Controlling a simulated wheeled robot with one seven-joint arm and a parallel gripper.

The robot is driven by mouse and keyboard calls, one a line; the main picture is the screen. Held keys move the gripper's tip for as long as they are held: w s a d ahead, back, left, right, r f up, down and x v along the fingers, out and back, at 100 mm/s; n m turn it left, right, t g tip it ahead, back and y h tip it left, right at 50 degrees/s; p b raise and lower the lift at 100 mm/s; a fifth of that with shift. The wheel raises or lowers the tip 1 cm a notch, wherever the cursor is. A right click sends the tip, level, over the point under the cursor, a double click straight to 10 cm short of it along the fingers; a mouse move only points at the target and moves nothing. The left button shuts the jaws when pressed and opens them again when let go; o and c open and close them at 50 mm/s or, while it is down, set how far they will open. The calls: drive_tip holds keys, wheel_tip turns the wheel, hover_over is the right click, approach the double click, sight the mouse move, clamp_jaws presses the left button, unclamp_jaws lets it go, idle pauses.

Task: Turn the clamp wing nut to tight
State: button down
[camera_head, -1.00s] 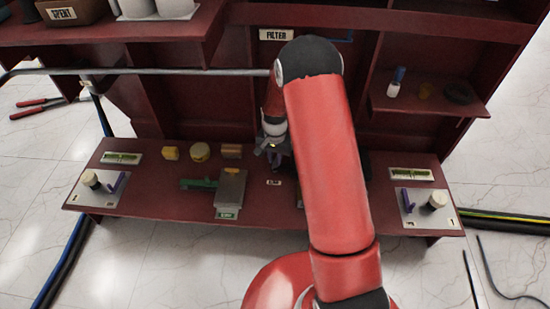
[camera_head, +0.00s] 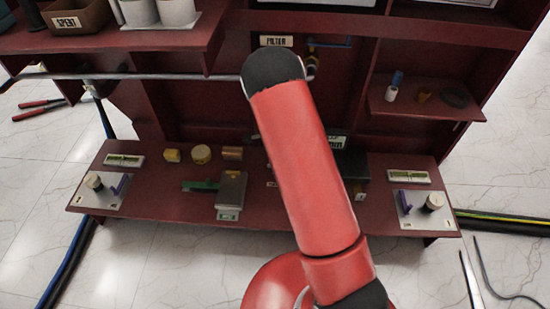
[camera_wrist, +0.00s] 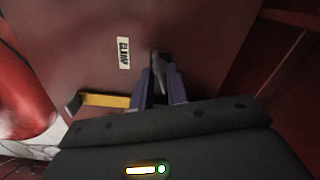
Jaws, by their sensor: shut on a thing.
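In the wrist view the two purple fingers of my gripper (camera_wrist: 162,88) are closed around a small grey piece, which I take to be the clamp wing nut (camera_wrist: 156,62). Only its top end shows beyond the fingertips, so its turn angle is hard to tell. A white label (camera_wrist: 123,53), apparently reading CLAMP, is on the dark red surface beside it. In the head view my red arm hides the gripper and the nut.
A yellow bar (camera_wrist: 105,100) lies close to my gripper in the wrist view. In the head view a grey block (camera_head: 231,188), a green handle (camera_head: 199,186) and a yellow round piece (camera_head: 201,154) are on the bench left of my arm. A small shelf (camera_head: 425,107) is at right.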

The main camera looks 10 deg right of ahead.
drive_tip(key=shift+m+p, duration=0.8)
drive_tip(key=shift+m, duration=1.1)
drive_tip(key=c, duration=1.6)
unclamp_jaws()
drive_tip(key=shift+r+p, duration=0.65)
drive_tip(key=shift+r, duration=3.25)
